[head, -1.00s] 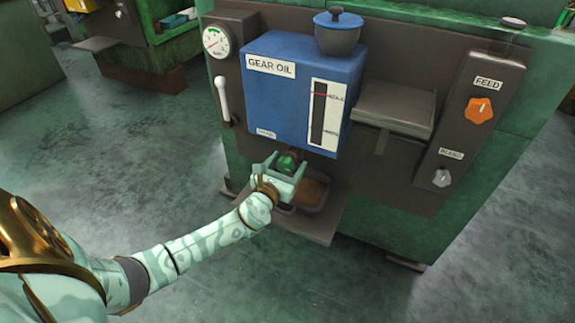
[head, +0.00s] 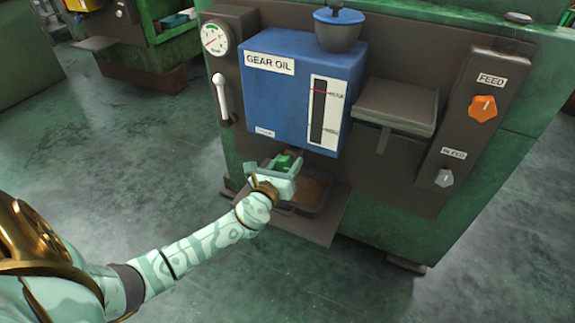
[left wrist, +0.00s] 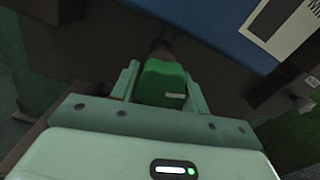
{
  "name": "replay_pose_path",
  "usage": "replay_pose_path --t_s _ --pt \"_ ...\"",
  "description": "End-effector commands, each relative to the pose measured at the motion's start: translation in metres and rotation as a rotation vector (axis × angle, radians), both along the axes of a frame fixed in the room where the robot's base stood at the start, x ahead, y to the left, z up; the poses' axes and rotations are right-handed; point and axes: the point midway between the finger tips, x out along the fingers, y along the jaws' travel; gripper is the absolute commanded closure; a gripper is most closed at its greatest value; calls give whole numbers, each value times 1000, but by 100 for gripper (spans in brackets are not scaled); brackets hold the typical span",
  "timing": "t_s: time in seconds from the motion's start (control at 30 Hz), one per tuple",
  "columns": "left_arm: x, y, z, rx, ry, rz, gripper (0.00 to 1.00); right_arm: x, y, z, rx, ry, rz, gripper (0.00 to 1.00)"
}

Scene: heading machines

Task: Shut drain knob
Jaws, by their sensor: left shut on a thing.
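The drain knob is green and shows in the left wrist view (left wrist: 162,84), at the end of a dark stem under the blue gear oil tank. In the head view the knob (head: 284,162) is partly hidden by my gripper. My left gripper (head: 278,168) is shut on the knob, with one finger on each side of it; its fingers also show in the left wrist view (left wrist: 160,88). My right gripper is in neither view.
The blue GEAR OIL tank (head: 285,105) with its level gauge sits just above. A drip tray (head: 312,192) with brown contents lies below the knob. A white lever (head: 221,98), a grey shelf (head: 397,103) and an orange FEED knob (head: 482,108) are nearby.

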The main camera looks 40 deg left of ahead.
Motion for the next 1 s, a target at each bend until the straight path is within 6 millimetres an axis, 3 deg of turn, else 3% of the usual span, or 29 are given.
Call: replay_pose_path --t_s 0.53,0.8,1.0 --pt "0 -2 -2 -505 -119 1 78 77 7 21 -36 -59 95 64" --pt "0 -3 0 -755 -180 2 78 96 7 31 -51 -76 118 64" --pt "0 -4 2 -935 -224 3 78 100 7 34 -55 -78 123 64"
